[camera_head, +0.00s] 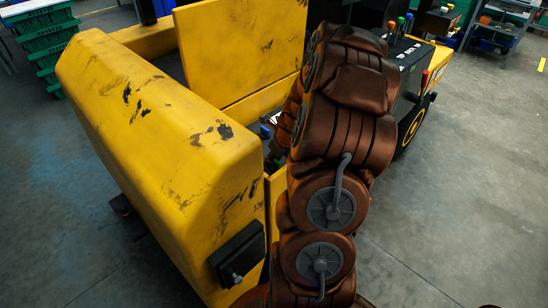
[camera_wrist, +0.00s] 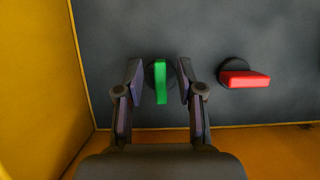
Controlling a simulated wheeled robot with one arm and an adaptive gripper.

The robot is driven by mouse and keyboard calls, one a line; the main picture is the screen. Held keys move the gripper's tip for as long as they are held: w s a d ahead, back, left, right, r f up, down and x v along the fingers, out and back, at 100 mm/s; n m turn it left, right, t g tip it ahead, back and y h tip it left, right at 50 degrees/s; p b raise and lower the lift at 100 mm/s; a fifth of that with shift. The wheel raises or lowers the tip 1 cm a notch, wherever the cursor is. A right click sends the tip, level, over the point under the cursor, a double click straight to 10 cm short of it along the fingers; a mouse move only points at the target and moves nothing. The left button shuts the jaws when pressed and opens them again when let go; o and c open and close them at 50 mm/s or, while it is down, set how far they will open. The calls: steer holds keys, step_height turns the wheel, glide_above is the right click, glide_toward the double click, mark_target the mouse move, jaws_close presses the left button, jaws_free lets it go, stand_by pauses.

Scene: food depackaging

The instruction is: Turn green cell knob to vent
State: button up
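The green knob (camera_wrist: 161,82) shows in the wrist view on a dark grey panel (camera_wrist: 115,30), with its handle pointing straight down in the picture. My gripper (camera_wrist: 160,84) is open, with one finger on each side of the green knob. A small gap shows between the knob and each finger. A red knob (camera_wrist: 243,79) sits on the same panel to the right, with its handle pointing sideways to the right. In the head view my arm hides the gripper and the knobs cannot be made out.
A yellow machine body (camera_head: 150,130) with scuffed paint stands close to my arm in the head view. Yellow walls (camera_wrist: 25,90) border the panel at the left and below in the wrist view. Green crates (camera_head: 45,35) stand at the far left. Grey floor (camera_head: 460,190) is open at the right.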

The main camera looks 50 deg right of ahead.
jaws_close()
stand_by(0.3)
stand_by(0.4)
steer(key=n+y+b, duration=0.1)
steer(key=n, duration=0.3)
steer(key=shift+n+y+b, duration=0.4)
steer(key=n+g+y+b, duration=0.1)
steer(key=n, duration=0.3)
steer(key=shift+a+f+n+b, duration=0.1)
steer(key=shift+n+b, duration=0.2)
steer(key=shift+b, duration=0.05)
steer(key=n+b, duration=0.1)
steer(key=n, duration=0.1)
steer(key=n+g+y+b, duration=0.1)
steer(key=n, duration=0.1)
steer(key=shift+g, duration=0.3)
steer(key=shift+s+a+n+g+y+b, duration=0.15)
steer(key=shift+n+g+b, duration=0.3)
steer(key=shift+n, duration=0.65)
steer(key=shift+d+n+g+y+b, duration=0.15)
steer(key=shift+n+g+b, duration=0.3)
steer(key=shift+n, duration=0.65)
steer(key=shift+a, duration=0.1)
